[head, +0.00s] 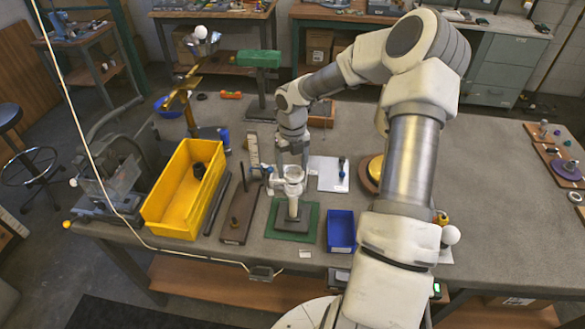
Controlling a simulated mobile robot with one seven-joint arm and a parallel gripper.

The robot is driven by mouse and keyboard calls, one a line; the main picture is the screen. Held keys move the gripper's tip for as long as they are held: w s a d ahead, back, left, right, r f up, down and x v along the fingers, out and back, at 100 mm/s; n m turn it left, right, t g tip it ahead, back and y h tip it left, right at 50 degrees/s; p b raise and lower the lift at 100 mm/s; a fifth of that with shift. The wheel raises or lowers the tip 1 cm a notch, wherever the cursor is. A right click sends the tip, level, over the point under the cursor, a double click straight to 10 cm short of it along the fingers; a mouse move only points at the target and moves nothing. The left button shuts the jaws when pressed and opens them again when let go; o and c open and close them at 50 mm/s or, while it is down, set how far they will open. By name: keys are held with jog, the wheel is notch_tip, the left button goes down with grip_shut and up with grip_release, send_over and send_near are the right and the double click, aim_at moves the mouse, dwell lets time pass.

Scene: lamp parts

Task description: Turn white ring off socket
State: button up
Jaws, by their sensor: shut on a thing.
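The white ring (293,173) sits around the upper part of a pale socket at the top of a short light post (293,208). The post stands upright on a green mat (309,224). My gripper (283,182) reaches down from behind and is shut on the white ring at the socket's level. The fingers are small in this view and partly merge with the pale ring. The inside of the socket and any gap between ring and socket are too small to make out.
A yellow bin (160,200) stands at the left, with a brown board (240,211) beside it. A small blue bin (341,229) is right of the mat. A white sheet (327,172) lies behind it. My arm covers the table's right middle. Bare table shows further right.

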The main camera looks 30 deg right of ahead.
notch_tip(320, 180, up, 4)
dwell(0.7)
